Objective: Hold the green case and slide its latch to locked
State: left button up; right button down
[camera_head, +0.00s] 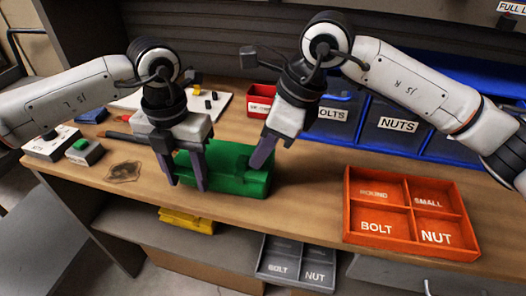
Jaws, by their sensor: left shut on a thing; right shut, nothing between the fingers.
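The green case (235,182) sits on the wooden workbench near its front edge, left of centre. My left gripper (188,182) points down at the case's left end and is shut on it, with purple fingers against the case. My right gripper (262,156) is shut and empty, its fingertips at the top of the case's right end. I cannot tell if they touch it. The latch is not clearly visible; the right fingers cover part of the case top.
An orange divided tray (412,208) stands to the right. Blue bins (388,122) and a red bin (260,98) line the back. A box with a green button (83,150) stands at left. A grey tray (296,262) and a yellow thing (187,220) are below the bench top.

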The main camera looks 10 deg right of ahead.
aim_at(241, 159)
jog(key=shift+w+a, duration=0.25)
jog(key=shift+a, duration=0.5)
jog(key=shift+w+a, duration=0.25)
jog(key=shift+a, duration=0.45)
pick_arm(q)
jog(key=shift+d, duration=0.1)
pick_arm(e)
jog(key=shift+d, duration=0.1)
jog(key=d, duration=0.2)
jog(key=s+d, duration=0.1)
jog(key=d, duration=0.1)
jog(key=shift+s+d, duration=0.15)
jog(key=shift+s, duration=0.05)
jog(key=v, duration=1)
jog(key=shift+a, duration=0.25)
pick_arm(q)
jog(key=o, duration=1.4)
jog(key=shift+c, duration=0.2)
